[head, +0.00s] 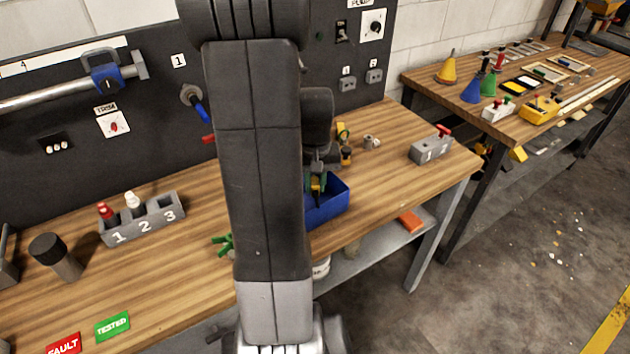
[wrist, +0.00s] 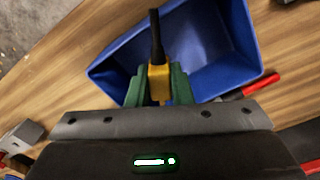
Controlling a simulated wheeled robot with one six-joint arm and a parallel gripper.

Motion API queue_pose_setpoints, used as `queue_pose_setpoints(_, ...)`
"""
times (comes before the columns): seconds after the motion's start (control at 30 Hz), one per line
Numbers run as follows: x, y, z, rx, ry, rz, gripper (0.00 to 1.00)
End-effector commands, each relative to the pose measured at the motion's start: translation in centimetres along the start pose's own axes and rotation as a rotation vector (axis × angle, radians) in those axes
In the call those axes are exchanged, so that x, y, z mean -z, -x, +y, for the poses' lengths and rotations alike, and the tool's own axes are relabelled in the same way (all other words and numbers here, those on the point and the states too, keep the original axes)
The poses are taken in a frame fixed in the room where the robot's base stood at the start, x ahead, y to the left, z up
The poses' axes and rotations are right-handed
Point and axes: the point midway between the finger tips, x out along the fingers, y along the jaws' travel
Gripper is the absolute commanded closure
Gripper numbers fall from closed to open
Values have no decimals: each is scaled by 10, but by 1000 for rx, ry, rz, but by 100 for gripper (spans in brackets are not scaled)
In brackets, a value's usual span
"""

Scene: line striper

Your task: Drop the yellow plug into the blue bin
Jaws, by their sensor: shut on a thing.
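My gripper (wrist: 160,92) is shut on the yellow plug (wrist: 158,80), which sits between its green fingers with a black stem pointing away toward the top of the wrist view. The blue bin (wrist: 243,42) lies below and beyond it; the plug and stem overlap the bin's wall and opening in that view. In the head view my gripper (head: 317,183) is at the blue bin (head: 329,207), partly behind my arm, which also hides the bin's left part. The height of the plug above the bin is hard to tell.
The grey rack (head: 145,222) marked 1 2 3 holds a red and a white piece, on the bench's left. A dark-capped cylinder (head: 55,257) stands near it. A grey block with a red handle (head: 432,150) sits right of the bin. A red-handled item (wrist: 262,83) lies beside the bin.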

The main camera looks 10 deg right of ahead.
Motion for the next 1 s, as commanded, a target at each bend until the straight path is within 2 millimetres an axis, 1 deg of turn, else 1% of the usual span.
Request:
queue_pose_setpoints(0.1,0,1,0,0,0,0,100)
queue_pose_setpoints(0.13,0,1,0,0,0,0,75)
queue_pose_setpoints(0.23,0,1,0,0,0,0,55)
queue_pose_setpoints(0.53,0,2,0,0,0,1,55)
queue_pose_setpoints(0.67,1,11,0,0,0,4,55)
queue_pose_setpoints(0.77,1,27,0,0,0,7,55)
queue_pose_setpoints(1.0,1,84,0,0,0,8,55)
